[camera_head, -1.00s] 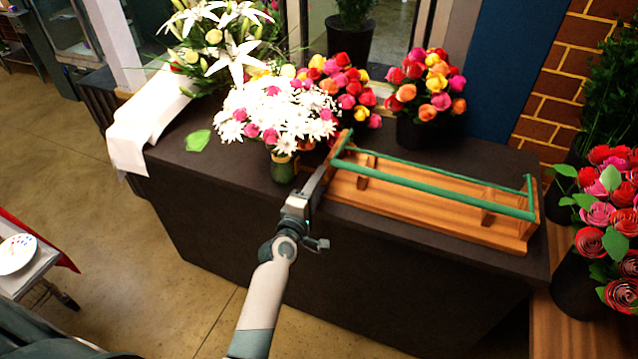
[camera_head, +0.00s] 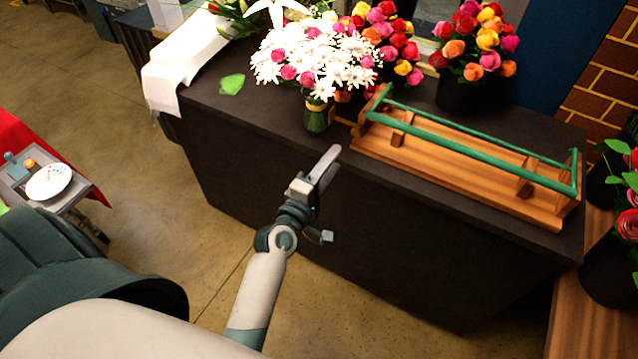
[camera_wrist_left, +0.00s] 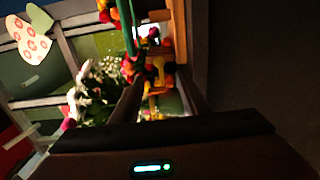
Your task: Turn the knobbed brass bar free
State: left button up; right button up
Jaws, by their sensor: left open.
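A wooden rack (camera_head: 450,165) with two green rails stands on the right part of the dark counter. A small yellow, brass-like piece (camera_head: 345,122) shows by the rack's left end, between it and the vase. A yellow bar-like shape (camera_wrist_left: 158,73) also shows in the left wrist view, seen between the fingers; I cannot tell its knob clearly. My left gripper (camera_head: 330,165) is open and empty, in front of the counter's front edge and below the rack's left end. It touches nothing that I can see. My right gripper is not in view.
A green vase (camera_head: 317,117) of white and pink flowers stands left of the rack. Black pots of roses (camera_head: 462,92) stand behind it. White paper (camera_head: 180,75) hangs over the counter's (camera_head: 235,125) left end. The floor before the counter is open.

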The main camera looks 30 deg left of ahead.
pick_arm(q)
jog(key=s+b, duration=0.1)
jog(key=s, duration=0.5)
jog(key=shift+a, duration=0.15)
dwell(0.3)
